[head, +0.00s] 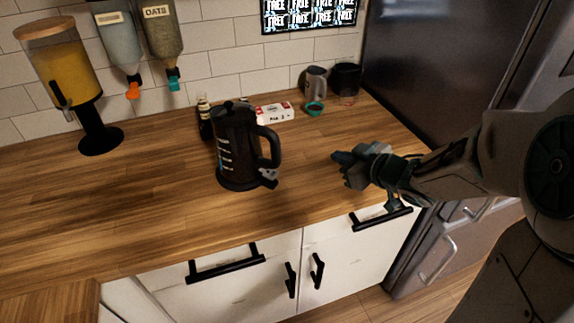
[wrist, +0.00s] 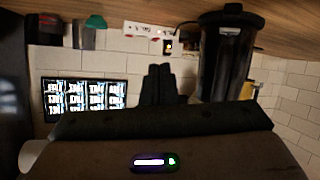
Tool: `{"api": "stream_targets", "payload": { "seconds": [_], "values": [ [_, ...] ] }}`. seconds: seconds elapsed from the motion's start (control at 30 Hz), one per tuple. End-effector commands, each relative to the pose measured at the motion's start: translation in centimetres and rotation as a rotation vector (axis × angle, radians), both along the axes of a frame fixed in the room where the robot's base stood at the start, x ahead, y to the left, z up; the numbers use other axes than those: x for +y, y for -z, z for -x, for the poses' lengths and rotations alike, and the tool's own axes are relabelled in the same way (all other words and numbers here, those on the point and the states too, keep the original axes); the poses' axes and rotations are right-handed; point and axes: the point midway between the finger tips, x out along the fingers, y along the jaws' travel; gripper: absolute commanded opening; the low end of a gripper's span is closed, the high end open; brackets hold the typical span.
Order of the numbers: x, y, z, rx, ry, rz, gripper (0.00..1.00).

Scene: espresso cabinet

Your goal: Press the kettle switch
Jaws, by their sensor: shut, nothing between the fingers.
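The black kettle (head: 236,150) stands upright on its base on the wooden counter in the head view. Its handle faces right, and a small grey switch (head: 268,178) sticks out low at the base below the handle. My gripper (head: 338,157) is shut and empty, to the right of the kettle and clearly apart from it, above the counter. In the wrist view, which looks upside down, the kettle (wrist: 224,58) is to the right of my shut fingers (wrist: 158,70). The switch cannot be made out there.
A dark bottle (head: 205,117) stands behind the kettle. The counter (head: 120,200) in front is clear.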

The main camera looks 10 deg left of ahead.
Motion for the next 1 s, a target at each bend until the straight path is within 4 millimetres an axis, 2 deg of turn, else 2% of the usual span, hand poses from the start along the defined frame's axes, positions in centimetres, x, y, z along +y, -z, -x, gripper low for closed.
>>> {"api": "stream_targets", "payload": {
  "seconds": [0.03,0.1,0.2,0.37,0.77,0.87,1.0],
  "values": [
    [1.2,1.6,0.6,0.016,-0.076,-0.043,0.0],
    [2.7,2.4,1.8,0.035,-0.174,-0.102,0.0],
    [4.1,3.2,3.3,0.065,-0.282,-0.166,0.0],
    [5.0,3.5,4.6,0.09,-0.363,-0.22,0.0],
    [5.3,3.4,4.7,0.091,-0.373,-0.225,0.0],
    [6.0,3.7,4.4,0.091,-0.373,-0.225,0.0],
    [8.2,4.3,3.8,0.092,-0.375,-0.225,0.0]
  ]
}}
